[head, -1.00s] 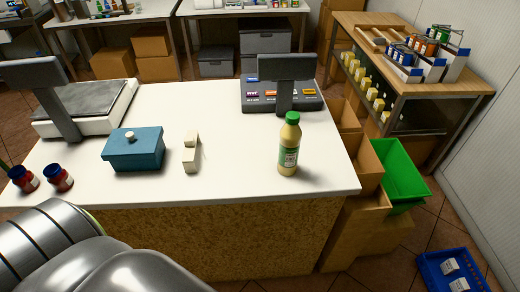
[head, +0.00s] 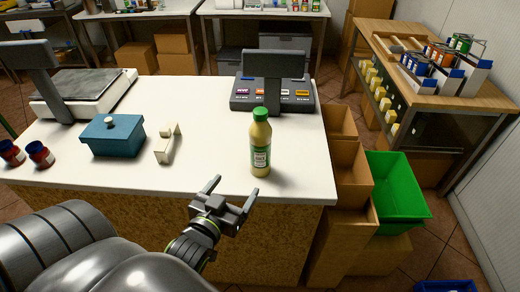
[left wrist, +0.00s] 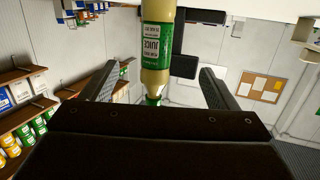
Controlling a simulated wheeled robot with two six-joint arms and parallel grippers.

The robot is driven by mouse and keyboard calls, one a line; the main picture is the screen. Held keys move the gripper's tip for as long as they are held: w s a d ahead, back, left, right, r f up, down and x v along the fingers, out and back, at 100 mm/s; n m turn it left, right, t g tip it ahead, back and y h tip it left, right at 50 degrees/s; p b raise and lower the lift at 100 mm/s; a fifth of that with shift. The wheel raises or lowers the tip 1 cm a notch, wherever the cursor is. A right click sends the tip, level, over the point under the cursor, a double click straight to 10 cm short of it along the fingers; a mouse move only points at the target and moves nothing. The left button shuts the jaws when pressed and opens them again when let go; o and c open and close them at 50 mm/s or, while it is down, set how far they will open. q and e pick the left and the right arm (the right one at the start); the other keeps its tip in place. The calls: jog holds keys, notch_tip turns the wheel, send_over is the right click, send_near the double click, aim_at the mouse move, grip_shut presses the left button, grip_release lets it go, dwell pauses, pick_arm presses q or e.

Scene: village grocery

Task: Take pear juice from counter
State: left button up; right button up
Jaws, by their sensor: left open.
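The pear juice (head: 260,145) is a pale yellow bottle with a green cap and a green label. It stands upright near the counter's (head: 205,175) front right edge. My left gripper (head: 233,190) is open and empty, in front of the counter edge and a little to the left of the bottle. In the left wrist view the bottle (left wrist: 157,45) appears upside down beyond the fingers, between them and apart from both. The right gripper is not in view.
A register (head: 273,93) stands behind the bottle. A white tape dispenser-like object (head: 167,145), a blue box (head: 115,138), two red jars (head: 40,154) and a scale (head: 85,92) are to the left. Cardboard boxes (head: 350,175) and a green bin (head: 395,190) are at right.

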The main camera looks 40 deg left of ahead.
aim_at(256, 145)
pick_arm(q)
jog(key=shift+t, duration=0.8)
jog(key=w+r+p, duration=0.1)
jog(key=w, duration=0.3)
jog(key=w+a+r, duration=0.1)
jog(key=w, duration=0.3)
jog(key=w+a+r+p, duration=0.1)
jog(key=w, duration=0.3)
jog(key=shift+r+p, duration=0.25)
jog(key=shift+p, duration=0.05)
jog(key=shift+w+r, duration=0.2)
jog(key=shift+w, duration=0.2)
jog(key=w+p, duration=0.1)
jog(key=w+a, duration=0.1)
jog(key=w, duration=0.1)
jog(key=shift+w+p, duration=0.15)
jog(key=shift+p, duration=0.2)
jog(key=shift+w+a, duration=0.1)
jog(key=shift+w, duration=0.4)
jog(key=shift+c, duration=0.5)
jog(key=c, duration=1.4)
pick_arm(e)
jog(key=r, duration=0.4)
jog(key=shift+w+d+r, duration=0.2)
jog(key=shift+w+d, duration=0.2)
